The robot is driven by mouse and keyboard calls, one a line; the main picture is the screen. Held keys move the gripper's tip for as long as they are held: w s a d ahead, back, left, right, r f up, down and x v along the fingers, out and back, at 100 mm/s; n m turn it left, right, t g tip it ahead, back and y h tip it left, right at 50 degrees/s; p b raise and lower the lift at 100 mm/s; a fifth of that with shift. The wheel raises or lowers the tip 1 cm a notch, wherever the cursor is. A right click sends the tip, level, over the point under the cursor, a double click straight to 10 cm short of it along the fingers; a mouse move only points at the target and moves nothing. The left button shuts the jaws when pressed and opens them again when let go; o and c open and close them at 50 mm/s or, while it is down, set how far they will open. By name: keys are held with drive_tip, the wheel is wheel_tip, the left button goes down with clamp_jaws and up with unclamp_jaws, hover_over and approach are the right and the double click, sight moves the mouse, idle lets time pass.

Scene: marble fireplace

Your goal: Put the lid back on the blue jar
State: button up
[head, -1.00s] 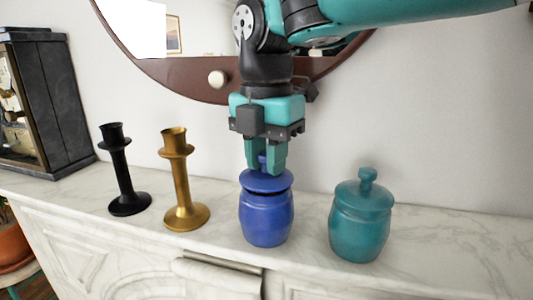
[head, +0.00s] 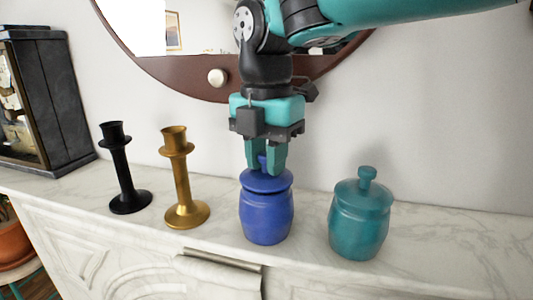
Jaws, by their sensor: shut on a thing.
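The blue jar (head: 266,217) stands upright on the marble mantel, in the middle of the head view. Its blue lid (head: 265,181) sits level over the jar's mouth, and I see no clear gap between lid and jar. My gripper (head: 266,168) points straight down above the jar. Its teal fingers are shut on the lid's knob, which is mostly hidden between them.
A teal jar with its lid on (head: 360,222) stands close to the right. A gold candlestick (head: 181,180) and a black candlestick (head: 123,170) stand to the left. A dark lantern-like case (head: 65,105) is at the far left. A round mirror (head: 210,75) hangs behind.

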drive_tip(key=o, duration=1.5)
drive_tip(key=shift+r+p, duration=3.45)
drive_tip(key=shift+r, duration=0.1)
clamp_jaws()
